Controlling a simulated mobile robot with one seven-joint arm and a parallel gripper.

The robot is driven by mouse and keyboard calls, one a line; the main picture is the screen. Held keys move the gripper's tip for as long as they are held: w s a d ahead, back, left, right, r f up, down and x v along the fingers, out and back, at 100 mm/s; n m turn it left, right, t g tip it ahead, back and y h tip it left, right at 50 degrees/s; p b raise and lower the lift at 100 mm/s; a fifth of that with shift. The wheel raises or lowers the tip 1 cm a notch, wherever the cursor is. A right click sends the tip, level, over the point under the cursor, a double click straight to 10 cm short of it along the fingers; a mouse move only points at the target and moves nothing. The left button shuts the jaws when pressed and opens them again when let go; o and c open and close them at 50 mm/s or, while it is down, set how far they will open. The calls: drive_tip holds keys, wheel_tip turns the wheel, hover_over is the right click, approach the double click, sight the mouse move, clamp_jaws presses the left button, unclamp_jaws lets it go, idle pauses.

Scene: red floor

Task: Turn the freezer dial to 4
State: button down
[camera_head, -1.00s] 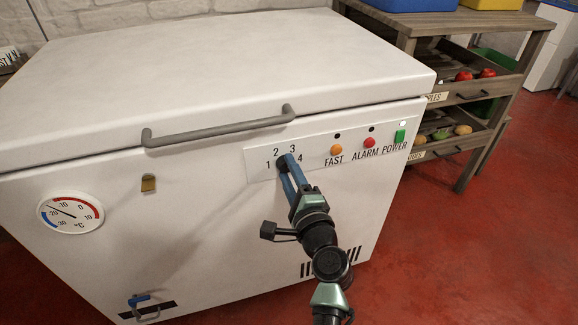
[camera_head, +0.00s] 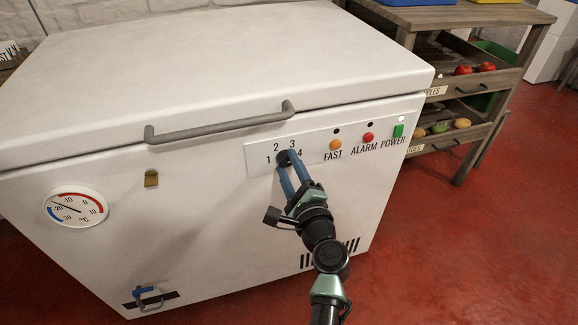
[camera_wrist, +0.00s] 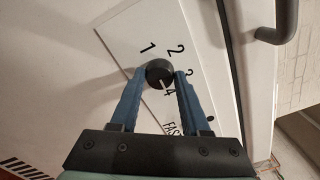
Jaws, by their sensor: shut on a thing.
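The freezer dial is a small round black knob (camera_wrist: 160,72) with the numbers 1 to 4 around it on a white panel. In the wrist view, a white mark on it lies on the side of the 4. My gripper (camera_head: 286,157) has its two blue fingers shut on the dial, one finger on each side, as the wrist view (camera_wrist: 161,76) shows. In the head view the fingertips hide most of the dial. The white chest freezer (camera_head: 200,222) has its lid closed.
A grey lid handle (camera_head: 220,126) runs above the panel. Right of the dial are an orange FAST button (camera_head: 335,145), a red ALARM button (camera_head: 368,138) and a green POWER switch (camera_head: 398,131). A wooden shelf (camera_head: 470,100) stands at the right.

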drive_tip(key=shift+c, duration=1.9)
unclamp_jaws()
drive_tip(key=p+v, duration=0.2)
drive_tip(key=v, duration=1.1)
drive_tip(key=shift+p, duration=0.3)
drive_tip(key=shift+w+r, duration=0.1)
drive_tip(key=shift+r, duration=0.05)
drive_tip(key=w+a+r+n+t, duration=0.15)
drive_tip(key=r+n, duration=0.55)
drive_tip(key=r, duration=0.8)
drive_tip(key=w+a+r+n+t, duration=0.1)
drive_tip(key=a+r+n+t, duration=0.15)
drive_tip(key=r+n, duration=0.85)
drive_tip(key=s+r+n+t+h, duration=0.1)
drive_tip(key=s+r+t+h, duration=0.15)
drive_tip(key=s+r, duration=0.7)
drive_tip(key=s+r+n+t+h, duration=0.2)
drive_tip(key=s+r+t, duration=0.15)
drive_tip(key=r, duration=1.15)
wheel_tip(320, 180, up, 34)
drive_tip(key=s+h+p, duration=0.1)
drive_tip(key=p, duration=3.2)
